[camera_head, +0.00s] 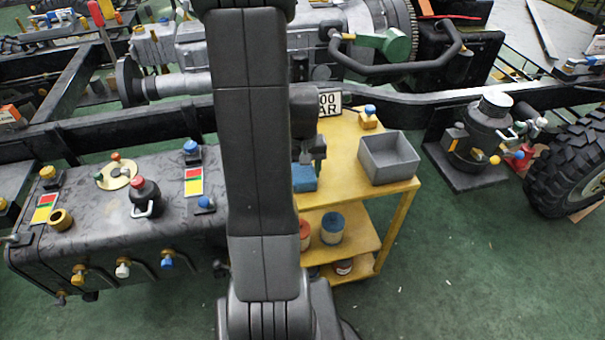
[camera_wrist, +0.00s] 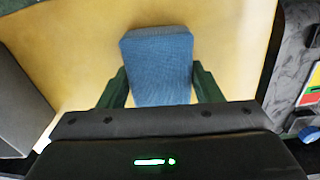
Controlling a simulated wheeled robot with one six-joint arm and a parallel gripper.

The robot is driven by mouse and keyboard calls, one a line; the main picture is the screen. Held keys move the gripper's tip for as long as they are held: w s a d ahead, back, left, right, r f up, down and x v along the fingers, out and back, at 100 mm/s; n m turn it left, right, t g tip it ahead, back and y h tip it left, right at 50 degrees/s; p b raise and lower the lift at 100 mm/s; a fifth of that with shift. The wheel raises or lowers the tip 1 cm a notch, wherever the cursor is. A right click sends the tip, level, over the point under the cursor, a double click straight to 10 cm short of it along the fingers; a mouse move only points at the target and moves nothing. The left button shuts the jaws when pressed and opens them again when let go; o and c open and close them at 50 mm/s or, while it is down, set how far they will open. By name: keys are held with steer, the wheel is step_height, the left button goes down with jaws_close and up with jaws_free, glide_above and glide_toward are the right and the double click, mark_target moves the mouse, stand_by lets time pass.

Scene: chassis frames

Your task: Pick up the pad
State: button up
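The pad (camera_wrist: 158,62) is a blue, textured block. In the wrist view it lies between the two dark green fingers of my gripper (camera_wrist: 160,85), one close along each side. I cannot tell whether the fingers press on it, and its near end meets the edge of the gripper body. In the head view the pad (camera_head: 304,178) shows at the left of the yellow cart's top, partly behind my arm. My gripper (camera_head: 312,152) is just above and beside it there.
The yellow cart (camera_head: 345,150) also carries a grey open bin (camera_head: 390,160) right of the pad and a small yellow-and-blue item (camera_head: 369,116) behind. Cans (camera_head: 332,229) stand on its lower shelf. A dark tank (camera_head: 110,215) with knobs is at left.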

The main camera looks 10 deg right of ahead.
mark_target(302, 170)
step_height(302, 170, up, 10)
steer(key=shift+p, duration=0.9)
steer(key=shift+o, duration=1)
steer(key=shift+w, duration=0.1)
steer(key=shift+c, duration=0.6)
